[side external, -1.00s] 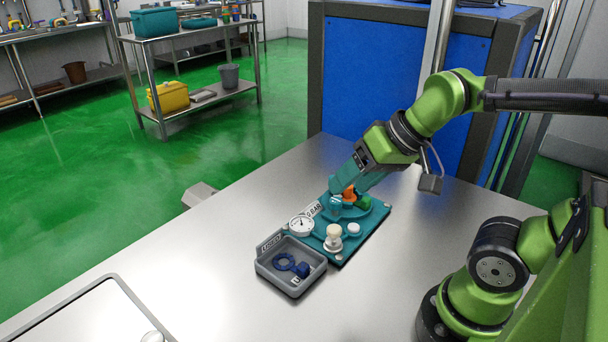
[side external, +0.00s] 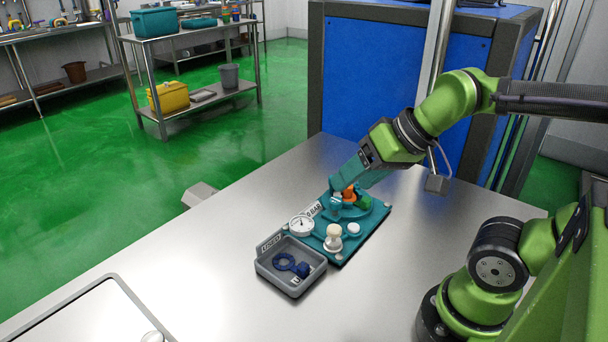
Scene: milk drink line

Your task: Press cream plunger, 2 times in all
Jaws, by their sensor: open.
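The cream plunger (side external: 333,237) is a pale, round-topped knob standing upright on the front part of the teal board (side external: 348,251). A small white button (side external: 354,229) is to its right, and a round white gauge (side external: 301,226) is to its left. My gripper (side external: 343,198) points down at the back part of the board, behind the plunger and apart from it. Its teal jaws are open, close to an orange part (side external: 349,193) and a green part (side external: 364,202). The jaws partly hide these parts, and I cannot tell whether they touch them.
A grey tray (side external: 262,268) labelled USED stands in front of the board and holds a dark blue ring-shaped piece (side external: 291,265). A pale panel (side external: 88,322) lies at the front left.

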